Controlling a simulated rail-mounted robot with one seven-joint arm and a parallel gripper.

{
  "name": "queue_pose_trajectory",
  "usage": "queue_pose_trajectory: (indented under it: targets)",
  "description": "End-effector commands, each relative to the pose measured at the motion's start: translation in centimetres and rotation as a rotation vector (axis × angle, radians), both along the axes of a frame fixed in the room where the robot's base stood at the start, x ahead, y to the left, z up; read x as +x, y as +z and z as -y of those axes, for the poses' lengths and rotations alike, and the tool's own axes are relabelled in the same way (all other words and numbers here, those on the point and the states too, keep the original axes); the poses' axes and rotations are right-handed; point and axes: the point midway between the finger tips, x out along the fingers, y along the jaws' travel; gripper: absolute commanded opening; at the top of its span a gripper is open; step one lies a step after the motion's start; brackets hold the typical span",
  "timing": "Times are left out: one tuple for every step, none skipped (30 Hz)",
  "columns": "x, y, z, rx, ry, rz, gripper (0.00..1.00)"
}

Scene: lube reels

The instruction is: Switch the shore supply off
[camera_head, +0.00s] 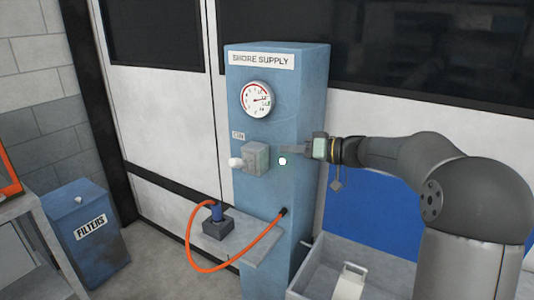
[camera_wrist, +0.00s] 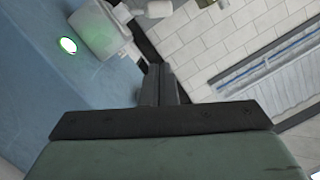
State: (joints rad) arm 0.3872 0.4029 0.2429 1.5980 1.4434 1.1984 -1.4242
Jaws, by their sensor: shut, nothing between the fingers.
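The blue shore supply cabinet (camera_head: 300,100) stands in the middle of the head view, with a "SHORE SUPPLY" label on top. A grey-green switch box (camera_head: 256,158) is on its front, and a white-ended lever (camera_head: 236,162) sticks out to the left. The wrist view shows the box (camera_wrist: 97,32) and a pale lever part (camera_wrist: 157,8) near the top edge. A lit lamp (camera_head: 282,161) sits right of the box; it glows green in the wrist view (camera_wrist: 68,45). My gripper (camera_head: 284,149) is shut and empty, its fingers pointing left, just right of the box. Contact cannot be told.
A round gauge (camera_head: 257,99) is above the box, with a small hard-to-read label (camera_head: 238,135) between. Below, an orange cable (camera_head: 194,240) loops from a plug (camera_head: 217,214) on a shelf. A blue "FILTERS" bin (camera_head: 90,245) stands left. A grey tray (camera_head: 318,262) is at lower right.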

Motion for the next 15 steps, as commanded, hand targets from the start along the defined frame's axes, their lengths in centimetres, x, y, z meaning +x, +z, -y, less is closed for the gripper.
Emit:
queue_pose_trajectory:
  targets:
    - [0.3,0.1,-0.7,0.001,0.002,-0.002,0.0]
    - [0.5,0.0,-1.1,0.001,0.003,-0.002,0.0]
    - [0.7,0.0,-1.8,0.002,0.004,-0.003,0.0]
    - [1.0,-0.1,-2.3,0.001,0.003,-0.003,0.0]
    - [1.3,-0.1,-2.8,0.002,0.004,-0.003,0.0]
    - [1.6,-0.3,-3.6,0.001,0.004,-0.004,0.0]
    - [1.9,-0.4,-4.2,0.001,0.004,-0.004,0.0]
    - [2.2,-0.5,-4.8,0.001,0.004,-0.004,0.0]
    - [2.6,-0.6,-5.6,0.002,0.004,-0.005,0.0]
    - [2.9,-0.7,-6.2,0.002,0.004,-0.003,0.0]
    - [3.2,-0.8,-6.8,0.001,0.004,-0.004,0.0]
    - [3.5,-1.0,-7.5,0.002,0.004,-0.005,0.0]
    - [3.8,-1.1,-8.0,0.001,0.004,-0.004,0.0]
    - [4.0,-1.2,-8.5,0.001,0.004,-0.004,0.0]
    - [4.0,-1.8,-8.9,0.001,0.002,-0.006,0.0]
